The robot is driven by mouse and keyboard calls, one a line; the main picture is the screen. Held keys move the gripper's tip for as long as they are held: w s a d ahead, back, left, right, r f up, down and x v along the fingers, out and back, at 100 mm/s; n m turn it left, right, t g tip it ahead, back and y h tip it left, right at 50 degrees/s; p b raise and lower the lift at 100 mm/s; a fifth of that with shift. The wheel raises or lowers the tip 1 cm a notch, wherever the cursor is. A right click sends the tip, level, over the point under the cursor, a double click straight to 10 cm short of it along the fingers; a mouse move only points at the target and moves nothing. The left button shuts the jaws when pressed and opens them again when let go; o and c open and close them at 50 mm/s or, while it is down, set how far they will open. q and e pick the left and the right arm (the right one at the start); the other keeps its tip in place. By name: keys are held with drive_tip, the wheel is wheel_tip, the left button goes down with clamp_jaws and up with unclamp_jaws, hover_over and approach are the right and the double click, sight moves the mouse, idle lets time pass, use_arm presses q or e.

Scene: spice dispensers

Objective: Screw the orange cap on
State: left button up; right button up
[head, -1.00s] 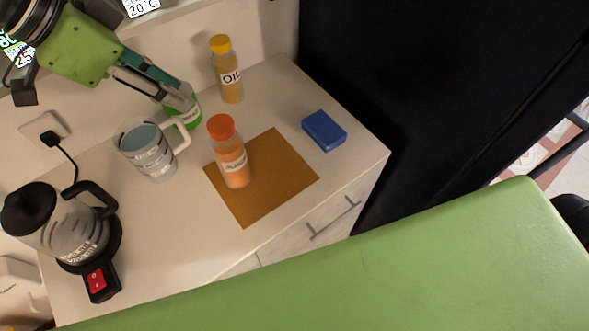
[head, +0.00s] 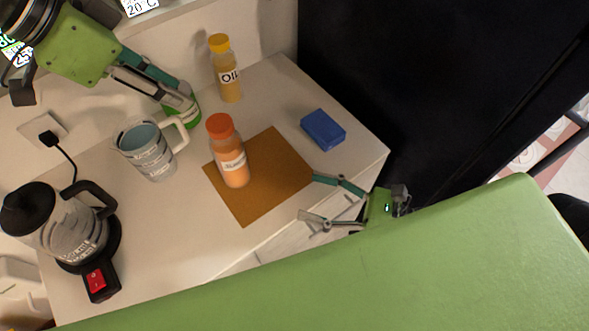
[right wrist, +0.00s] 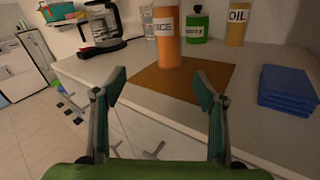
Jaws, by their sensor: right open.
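A measuring jug (head: 150,150) stands left of the bottle, a kettle (head: 65,228) further left. The mat's right part and the counter's front are clear.

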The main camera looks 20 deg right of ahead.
sight(245, 162)
drive_tip(key=w, duration=0.1)
drive_tip(key=w+a+r+n, duration=0.1)
drive_tip(key=w, duration=0.1)
drive_tip(key=w+a+n, duration=0.1)
drive_tip(key=w, duration=0.1)
drive_tip(key=shift+w+a+r+g+y, duration=0.2)
drive_tip(key=shift+a+r+g+y, duration=0.05)
drive_tip(key=shift+r+g+y, duration=0.15)
drive_tip(key=shift+w+a+n, duration=0.3)
drive_tip(key=shift+w, duration=0.15)
drive_tip(key=x, duration=1.3)
drive_tip(key=shift+w+a, duration=0.15)
drive_tip(key=shift+a, duration=0.1)
drive_tip(key=shift+c, duration=0.5)
drive_tip(key=c, duration=1.6)
